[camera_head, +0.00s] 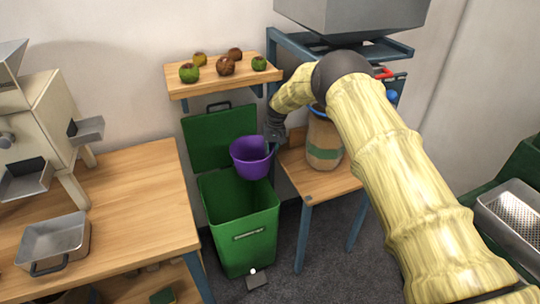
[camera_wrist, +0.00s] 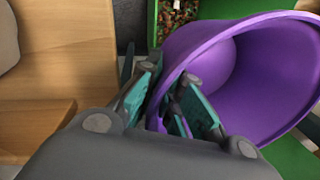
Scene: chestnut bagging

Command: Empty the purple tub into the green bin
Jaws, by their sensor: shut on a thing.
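The purple tub (camera_head: 252,158) hangs in the air over the back part of the green bin (camera_head: 238,222), whose lid (camera_head: 217,139) stands open behind it. My gripper (camera_head: 272,141) is at the tub's right side in the head view. In the wrist view my gripper (camera_wrist: 172,100) has its teal fingers shut on the rim of the tub (camera_wrist: 205,45). The tub is tilted in the wrist view, and the visible inside wall looks bare. Its bottom is not clearly seen. Small brown, green and reddish bits lie inside the bin (camera_wrist: 152,22) in the wrist view.
A wooden shelf (camera_head: 222,82) with several fruit-like objects is above the bin. A brown bag with a green band (camera_head: 323,140) stands on a wooden stand at the right. A wooden table (camera_head: 130,205) with a metal tray (camera_head: 54,242) is at the left.

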